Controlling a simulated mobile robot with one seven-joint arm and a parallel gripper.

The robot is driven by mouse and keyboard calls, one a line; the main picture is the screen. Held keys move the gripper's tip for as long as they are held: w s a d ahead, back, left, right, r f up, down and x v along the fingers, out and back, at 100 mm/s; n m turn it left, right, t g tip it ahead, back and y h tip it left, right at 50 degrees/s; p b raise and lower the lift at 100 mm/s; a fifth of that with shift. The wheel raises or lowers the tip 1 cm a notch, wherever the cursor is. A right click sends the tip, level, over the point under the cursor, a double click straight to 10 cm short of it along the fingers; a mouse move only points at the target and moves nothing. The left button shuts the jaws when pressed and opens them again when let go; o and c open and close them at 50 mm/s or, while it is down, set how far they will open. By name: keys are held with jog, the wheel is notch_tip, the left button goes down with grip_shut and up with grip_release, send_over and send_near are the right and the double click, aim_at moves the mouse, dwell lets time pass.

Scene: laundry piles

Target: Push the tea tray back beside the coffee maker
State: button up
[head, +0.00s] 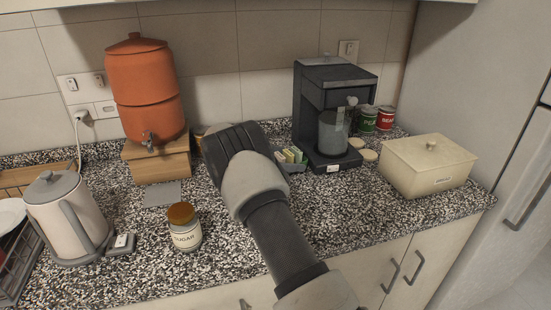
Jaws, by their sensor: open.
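The tea tray (295,168) is a small dark grey tray holding several upright tea packets (292,155) in green, yellow and white. It sits on the counter just left of the coffee maker (313,100), close to its base. My gripper (232,137) is open and seen from behind, reaching over the counter to the left of the tray. It hides the tray's left end and part of the counter behind it. I cannot tell whether it touches the tray. The coffee maker is black, with a glass carafe (333,135).
Left stand an orange dispenser (144,85) on a wooden stand (158,163), a sugar jar (185,228) and a kettle (68,215). Right are a cream bread box (428,170) and two cans, green (368,119) and red (385,119). The front counter (340,215) is clear.

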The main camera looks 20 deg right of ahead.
jog(key=shift+w+d+f, duration=0.15)
jog(key=shift+d+f, duration=0.1)
jog(key=shift+d, duration=0.3)
jog(key=c, duration=1.1)
jog(key=shift+a+f+b, duration=0.1)
jog(key=shift+b, duration=0.2)
jog(key=shift+c, duration=0.2)
jog(key=shift+a+b, duration=0.35)
jog(key=shift+b, duration=0.1)
jog(key=shift+a, duration=0.25)
jog(key=o, duration=1.1)
